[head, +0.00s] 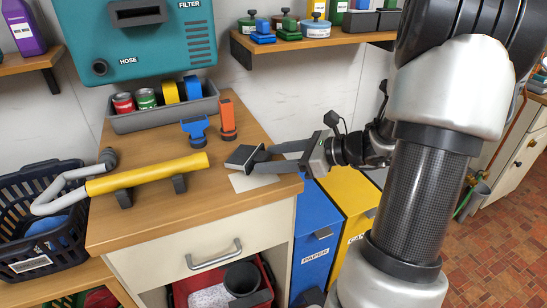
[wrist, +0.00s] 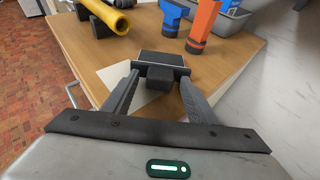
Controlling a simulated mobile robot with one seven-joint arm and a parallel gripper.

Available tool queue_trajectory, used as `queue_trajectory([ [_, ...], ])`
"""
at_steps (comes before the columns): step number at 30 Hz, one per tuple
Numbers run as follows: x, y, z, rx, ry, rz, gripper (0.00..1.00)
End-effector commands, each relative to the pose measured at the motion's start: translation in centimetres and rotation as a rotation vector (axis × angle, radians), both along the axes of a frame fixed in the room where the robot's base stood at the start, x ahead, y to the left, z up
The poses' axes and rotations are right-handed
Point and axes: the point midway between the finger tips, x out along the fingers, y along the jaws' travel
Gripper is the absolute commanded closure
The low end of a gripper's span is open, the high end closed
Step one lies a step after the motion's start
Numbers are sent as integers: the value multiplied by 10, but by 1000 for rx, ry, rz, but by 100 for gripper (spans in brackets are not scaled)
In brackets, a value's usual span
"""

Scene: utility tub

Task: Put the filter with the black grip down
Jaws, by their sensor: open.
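The filter with the black grip (head: 241,156) is a dark slab with a light edge, at the right end of the wooden counter. It rests on or just above a white sheet (head: 252,183); I cannot tell if it touches. In the wrist view the filter (wrist: 161,58) lies just ahead of my gripper, its blocky black grip (wrist: 160,78) facing me. My gripper (head: 262,158) is open, one finger on each side of the grip. In the wrist view, gaps show between the grip and the fingers (wrist: 159,84).
A yellow tube (head: 147,174) on black supports lies to the left. A blue tool (head: 195,130) and an orange one (head: 227,119) stand behind the filter. A grey tray (head: 165,115) with cans is at the back. Blue and yellow bins stand below the counter's right edge.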

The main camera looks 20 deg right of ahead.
Motion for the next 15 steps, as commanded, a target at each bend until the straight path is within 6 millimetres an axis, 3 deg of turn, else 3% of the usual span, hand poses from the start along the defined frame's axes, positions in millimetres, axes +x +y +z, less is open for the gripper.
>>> queue_trajectory([
  [7, -6, -7, 9, 0, -2, -3, 48],
  [15, -43, -44, 32, -1, -1, -5, 48],
])
